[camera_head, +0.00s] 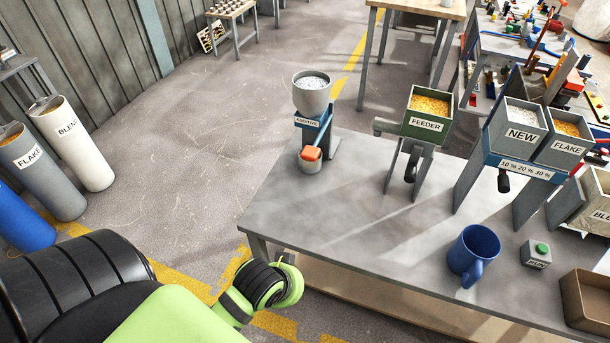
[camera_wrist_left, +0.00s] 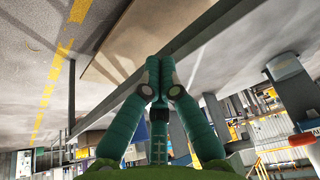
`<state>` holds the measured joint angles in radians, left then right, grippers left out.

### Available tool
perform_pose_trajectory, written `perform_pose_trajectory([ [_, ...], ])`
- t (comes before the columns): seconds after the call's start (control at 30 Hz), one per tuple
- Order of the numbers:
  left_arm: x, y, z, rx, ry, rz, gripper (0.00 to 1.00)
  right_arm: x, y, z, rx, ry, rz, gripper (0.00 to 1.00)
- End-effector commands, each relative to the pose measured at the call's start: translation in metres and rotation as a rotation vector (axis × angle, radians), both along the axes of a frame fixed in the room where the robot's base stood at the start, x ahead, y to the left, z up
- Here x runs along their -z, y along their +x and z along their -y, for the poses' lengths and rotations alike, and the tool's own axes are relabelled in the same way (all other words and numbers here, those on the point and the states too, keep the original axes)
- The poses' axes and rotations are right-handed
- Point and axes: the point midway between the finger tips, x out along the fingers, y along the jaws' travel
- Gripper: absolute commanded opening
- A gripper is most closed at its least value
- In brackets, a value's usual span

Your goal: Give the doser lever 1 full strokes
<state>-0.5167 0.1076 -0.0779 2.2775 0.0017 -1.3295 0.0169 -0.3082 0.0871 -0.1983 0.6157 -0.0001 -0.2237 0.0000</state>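The doser (camera_head: 314,131), labelled ADDITIVE, stands at the back left corner of the grey table. Its grey hopper (camera_head: 312,96) holds pale granules, and its orange lever (camera_head: 311,153) sticks out at the front above a small grey cup (camera_head: 310,166). My left arm comes in from the lower left, below the table's front left edge, well apart from the doser. In the left wrist view my left gripper (camera_wrist_left: 159,64) is shut, its teal fingertips together with nothing visible between them. Its fingers do not show clearly in the head view. My right gripper is not in view.
The grey table (camera_head: 330,225) also carries a feeder (camera_head: 425,118), a NEW and FLAKE hopper stand (camera_head: 525,168), a blue mug (camera_head: 473,252), a green RUN button (camera_head: 541,248) and a brown tray (camera_head: 585,300). The table's front left is clear. Tall containers (camera_head: 72,143) stand at the left.

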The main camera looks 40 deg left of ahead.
Motion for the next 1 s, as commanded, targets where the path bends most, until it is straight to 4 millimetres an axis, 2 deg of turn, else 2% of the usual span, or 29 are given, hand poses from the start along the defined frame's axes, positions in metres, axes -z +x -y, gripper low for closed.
perform_pose_trajectory([
  [0.03,-0.044,0.027,-0.014,-0.042,0.001,0.122,0.00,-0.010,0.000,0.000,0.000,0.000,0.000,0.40],
  [0.2,-0.130,0.103,-0.064,-0.183,0.002,0.514,0.00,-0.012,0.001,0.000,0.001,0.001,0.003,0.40],
  [0.3,-0.168,0.129,-0.089,-0.238,0.007,0.690,0.00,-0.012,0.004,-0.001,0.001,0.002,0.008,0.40],
  [0.4,-0.194,0.143,-0.106,-0.273,0.010,0.810,0.00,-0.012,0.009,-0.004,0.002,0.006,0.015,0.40],
  [0.5,-0.209,0.149,-0.116,-0.291,0.014,0.879,0.00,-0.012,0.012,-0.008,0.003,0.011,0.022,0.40],
  [0.6,-0.216,0.151,-0.119,-0.299,0.015,0.906,0.00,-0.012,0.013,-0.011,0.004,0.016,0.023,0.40],
  [1.0,-0.215,0.156,-0.121,-0.298,0.015,0.906,0.00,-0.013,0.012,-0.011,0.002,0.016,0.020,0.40],
])
